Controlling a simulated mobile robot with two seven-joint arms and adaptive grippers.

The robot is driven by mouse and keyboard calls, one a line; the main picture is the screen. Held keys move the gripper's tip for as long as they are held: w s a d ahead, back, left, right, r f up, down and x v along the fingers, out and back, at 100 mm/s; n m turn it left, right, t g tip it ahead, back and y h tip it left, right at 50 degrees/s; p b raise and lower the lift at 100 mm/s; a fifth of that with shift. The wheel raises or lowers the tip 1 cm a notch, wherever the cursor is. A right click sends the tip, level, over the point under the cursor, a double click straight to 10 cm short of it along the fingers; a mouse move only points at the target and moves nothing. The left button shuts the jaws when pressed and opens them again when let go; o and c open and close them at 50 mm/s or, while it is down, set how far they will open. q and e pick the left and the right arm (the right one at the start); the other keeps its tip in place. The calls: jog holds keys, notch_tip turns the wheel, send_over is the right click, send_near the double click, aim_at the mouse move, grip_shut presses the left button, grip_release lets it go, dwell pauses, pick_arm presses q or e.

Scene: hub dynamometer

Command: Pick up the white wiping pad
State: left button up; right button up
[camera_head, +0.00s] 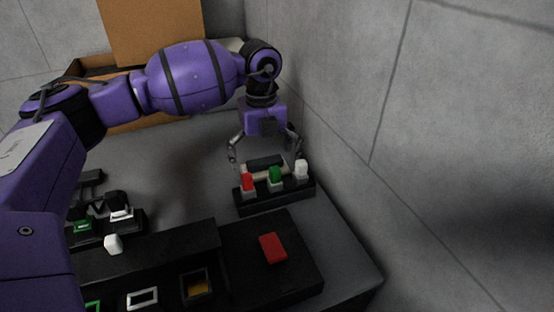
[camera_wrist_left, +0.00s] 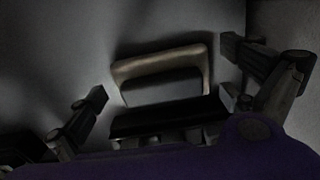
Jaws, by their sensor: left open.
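The white wiping pad (camera_head: 250,176) looks cream-coloured, with a dark block on top, and lies on the grey table behind a black rack. The rack hides its near part in the head view. In the left wrist view the pad (camera_wrist_left: 159,65) shows its pale rim around the dark block. My left gripper (camera_head: 267,163) points down over the pad, open, with one finger to each side of it. It also shows in the left wrist view (camera_wrist_left: 165,72), its fingertips apart from the pad and nothing between them held. My right gripper is not in view.
The black rack (camera_head: 277,197) holds red, green and white pieces close in front of the pad. A grey wall (camera_head: 335,120) rises close on the right. A black panel with a red block (camera_head: 273,248) lies nearer. A cardboard box (camera_head: 152,30) stands behind.

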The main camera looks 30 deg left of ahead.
aim_at(263, 157)
pick_arm(q)
jog(key=c, duration=1)
jog(key=shift+s+f, duration=0.1)
jog(key=c, duration=0.4)
jog(key=shift+c, duration=0.2)
notch_tip(263, 157, up, 10)
jog(key=shift+r, duration=0.1)
jog(key=o, duration=0.5)
jog(key=c, duration=0.4)
